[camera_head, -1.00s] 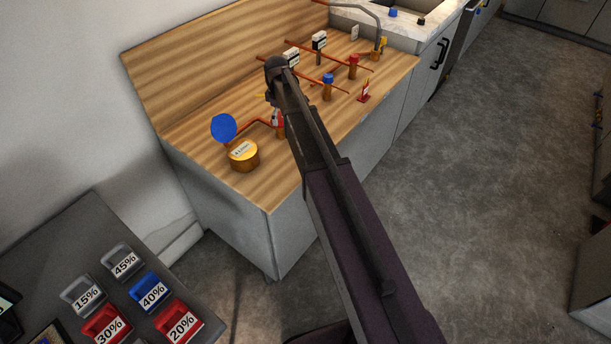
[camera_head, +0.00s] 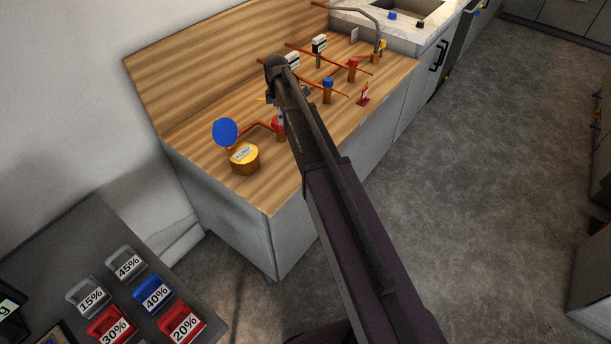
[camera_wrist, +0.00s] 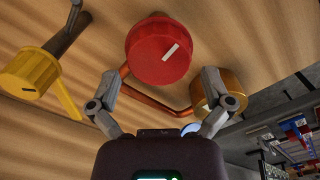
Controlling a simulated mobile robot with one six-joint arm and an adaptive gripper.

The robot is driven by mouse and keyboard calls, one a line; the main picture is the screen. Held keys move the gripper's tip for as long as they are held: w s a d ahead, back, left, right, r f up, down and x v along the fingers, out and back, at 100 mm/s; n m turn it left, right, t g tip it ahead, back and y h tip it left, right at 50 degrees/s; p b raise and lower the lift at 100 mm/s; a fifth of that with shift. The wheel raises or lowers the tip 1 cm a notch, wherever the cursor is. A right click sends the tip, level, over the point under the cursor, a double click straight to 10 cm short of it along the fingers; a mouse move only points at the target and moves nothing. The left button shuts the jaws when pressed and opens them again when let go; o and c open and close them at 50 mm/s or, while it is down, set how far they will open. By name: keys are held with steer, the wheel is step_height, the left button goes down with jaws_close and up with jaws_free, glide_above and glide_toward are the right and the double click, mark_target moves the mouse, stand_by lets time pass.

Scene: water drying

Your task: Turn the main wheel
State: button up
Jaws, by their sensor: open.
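A round red knob (camera_wrist: 160,52) with a white line mark fills the upper middle of the wrist view. I cannot tell for sure whether it is the main wheel. My gripper (camera_wrist: 160,84) is open, its two fingers spread to the lower left and lower right of the red knob. I cannot tell whether they touch it. In the head view the red knob (camera_head: 278,122) is partly hidden by my arm, and my gripper is mostly hidden too.
A wooden counter (camera_head: 190,110) bears copper pipes, a blue disc (camera_head: 225,132) and a brass gauge (camera_head: 244,158). A blue-topped valve (camera_head: 327,90) and red-topped valve (camera_head: 353,70) stand farther back. A sink (camera_head: 405,10) lies beyond. Labelled blocks lie on a dark table (camera_head: 75,235).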

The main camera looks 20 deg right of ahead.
steer(key=shift+r+p, duration=5.55)
steer(key=shift+r, duration=0.35)
steer(key=s+f+m+b, duration=0.4)
steer(key=s+m, duration=0.1)
steer(key=s, duration=0.4)
steer(key=s+f+m+b, duration=0.4)
steer(key=s+m, duration=0.1)
steer(key=s, duration=0.5)
steer(key=s+f+m+b, duration=0.4)
steer(key=s+m, duration=0.2)
steer(key=s, duration=0.4)
steer(key=shift+s+a, duration=0.1)
steer(key=shift+s, duration=0.1)
steer(key=shift+w, duration=0.15)
steer(key=w+r+n+p, duration=0.4)
steer(key=w+n, duration=0.1)
steer(key=w, duration=0.4)
steer(key=w+r+n+p, duration=0.4)
steer(key=w+n, duration=0.1)
steer(key=w, duration=0.5)
steer(key=w+r+n+p, duration=0.3)
steer(key=w+n+p, duration=0.1)
steer(key=w, duration=0.6)
steer(key=shift+r+n, duration=0.4)
steer(key=shift+n, duration=0.5)
